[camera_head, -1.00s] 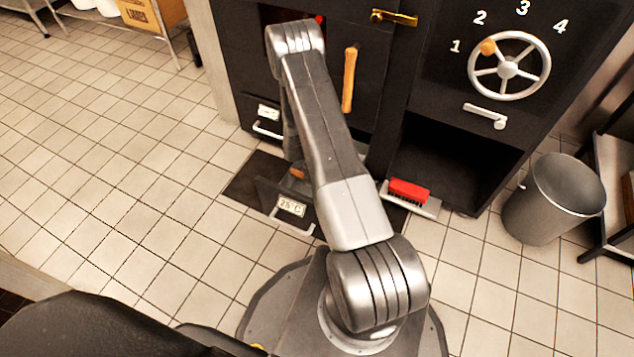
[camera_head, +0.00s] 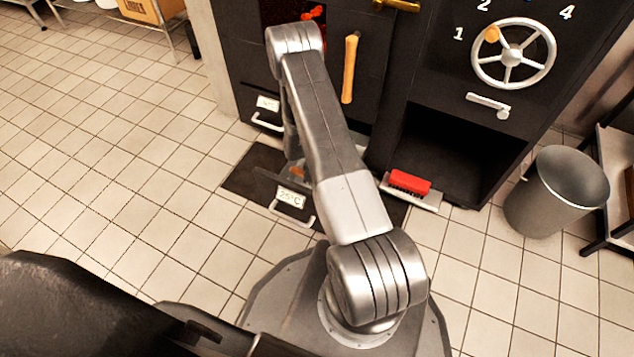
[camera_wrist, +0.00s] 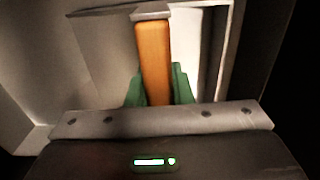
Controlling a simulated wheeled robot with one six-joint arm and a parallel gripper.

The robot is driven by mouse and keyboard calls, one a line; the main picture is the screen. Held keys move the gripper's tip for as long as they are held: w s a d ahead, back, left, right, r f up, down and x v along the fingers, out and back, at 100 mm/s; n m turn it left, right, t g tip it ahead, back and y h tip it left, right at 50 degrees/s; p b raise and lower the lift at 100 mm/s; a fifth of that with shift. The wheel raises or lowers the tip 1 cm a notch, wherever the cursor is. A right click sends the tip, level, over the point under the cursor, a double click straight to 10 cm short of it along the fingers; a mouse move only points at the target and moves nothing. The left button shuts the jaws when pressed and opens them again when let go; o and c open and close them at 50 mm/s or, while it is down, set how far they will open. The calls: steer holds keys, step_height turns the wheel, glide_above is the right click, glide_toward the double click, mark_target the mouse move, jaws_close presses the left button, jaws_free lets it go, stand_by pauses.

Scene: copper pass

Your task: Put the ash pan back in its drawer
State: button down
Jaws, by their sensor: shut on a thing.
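My gripper (camera_wrist: 157,88) is shut on the orange-brown wooden handle of the ash pan, its green fingers on both sides of it. The pan's grey metal body (camera_wrist: 105,50) shows beyond the fingers in the wrist view. In the head view my forearm hides the gripper and most of the pan; only a small orange-brown bit (camera_head: 297,172) shows beside the arm. A dark drawer front (camera_head: 266,187) with a "25°C" label and a light bar handle stands out from the stove, low over a dark floor plate. I cannot tell whether the pan is inside the drawer.
The black stove has a door with a wooden handle (camera_head: 350,68) and a valve wheel (camera_head: 513,54). A metal bin (camera_head: 556,192) stands right.

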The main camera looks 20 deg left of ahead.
steer(key=shift+f+b, duration=0.3)
steer(key=shift+f, duration=0.1)
steer(key=c, duration=1.2)
jaws_free()
steer(key=shift+r, duration=0.1)
step_height(320, 180, up, 14)
steer(key=p, duration=0.4)
steer(key=shift+f+p, duration=0.2)
steer(key=shift+p, duration=0.1)
